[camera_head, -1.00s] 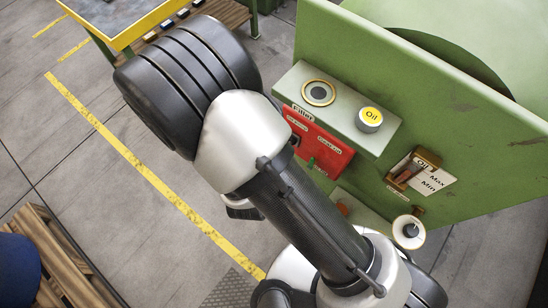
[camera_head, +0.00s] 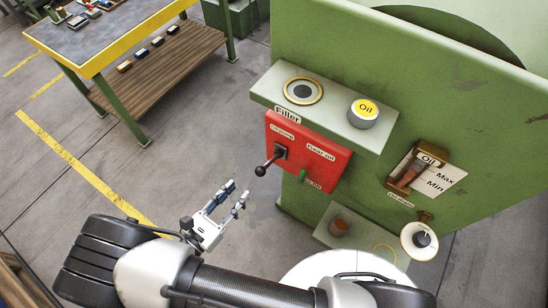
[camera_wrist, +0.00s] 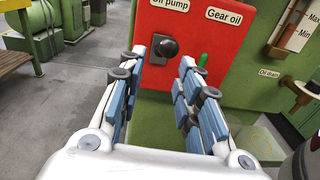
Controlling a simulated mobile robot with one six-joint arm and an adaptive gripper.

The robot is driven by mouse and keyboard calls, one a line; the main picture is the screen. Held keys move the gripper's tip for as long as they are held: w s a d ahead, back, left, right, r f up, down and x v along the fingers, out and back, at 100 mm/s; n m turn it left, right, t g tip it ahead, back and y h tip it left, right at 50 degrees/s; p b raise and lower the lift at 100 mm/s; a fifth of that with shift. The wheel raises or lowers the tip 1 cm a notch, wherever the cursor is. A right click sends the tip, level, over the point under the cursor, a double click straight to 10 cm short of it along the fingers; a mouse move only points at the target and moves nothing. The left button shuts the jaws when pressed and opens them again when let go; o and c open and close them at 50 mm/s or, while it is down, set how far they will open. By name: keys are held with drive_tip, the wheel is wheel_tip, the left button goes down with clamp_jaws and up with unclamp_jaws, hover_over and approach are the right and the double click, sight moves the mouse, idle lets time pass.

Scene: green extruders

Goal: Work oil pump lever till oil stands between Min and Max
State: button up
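The oil pump lever (camera_head: 267,162), a black rod with a round knob, sticks out from the red panel (camera_head: 325,160). In the wrist view its knob (camera_wrist: 166,47) is seen nearly end-on, ahead of and between the fingertips. My gripper (camera_head: 237,191) is open and empty, left of and below the lever in the head view, apart from it. Both blue-padded fingers (camera_wrist: 163,62) show spread in the wrist view. The oil gauge (camera_head: 408,171) has a reddish-brown tube beside a white plate marked Max and Min. I cannot tell the exact oil level.
A shelf with the Filler ring (camera_head: 303,91) and a yellow-topped Oil cap (camera_head: 363,112) juts out above the panel. An oil drain (camera_head: 420,238) is at lower right. A workbench (camera_head: 98,45) stands at upper left.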

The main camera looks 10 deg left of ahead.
sight(268, 163)
drive_tip(key=w+d, duration=0.2)
drive_tip(key=w, duration=0.2)
drive_tip(key=w+d+m+b, duration=0.1)
drive_tip(key=w+d, duration=0.2)
drive_tip(key=w, duration=0.2)
drive_tip(key=w+d+m, duration=0.1)
drive_tip(key=w+d, duration=0.2)
drive_tip(key=w, duration=0.2)
drive_tip(key=shift+f+h+b, duration=0.3)
drive_tip(key=shift+h, duration=0.1)
drive_tip(key=shift+c, duration=0.3)
clamp_jaws()
